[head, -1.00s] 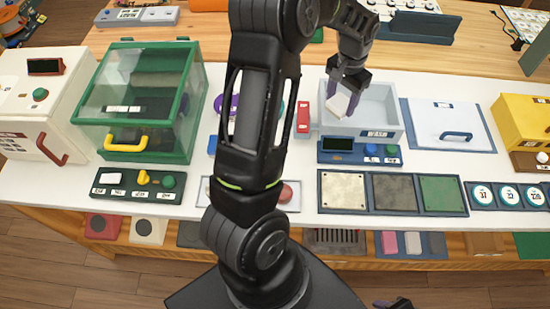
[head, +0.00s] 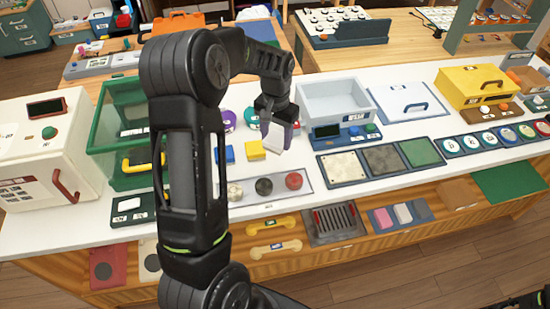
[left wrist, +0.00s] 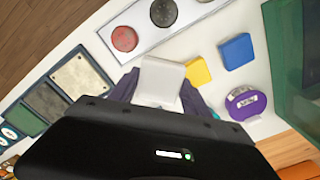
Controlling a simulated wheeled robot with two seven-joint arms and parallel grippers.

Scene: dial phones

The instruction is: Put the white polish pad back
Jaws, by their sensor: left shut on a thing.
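My left gripper (head: 277,130) is shut on a white block-like pad (head: 273,146). It holds the pad over the white counter, left of the grey-white bin (head: 335,104) and behind the tray of round pieces. In the left wrist view the white pad (left wrist: 158,82) sits between the fingers and hides part of a yellow block. The tray (head: 250,200) holds a cream, a dark and a red round piece; the red one (left wrist: 124,39) and the dark one (left wrist: 163,12) also show in the left wrist view. Only a dark bit of my right arm shows at the bottom right corner.
A blue block (left wrist: 236,51), a yellow block (head: 254,150) and a purple round item (left wrist: 245,102) lie near the gripper. A green glass-sided box (head: 110,150) stands left. Cream, dark and green plates (head: 382,159) lie right. A lower shelf holds yellow handles and a grate (head: 333,223).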

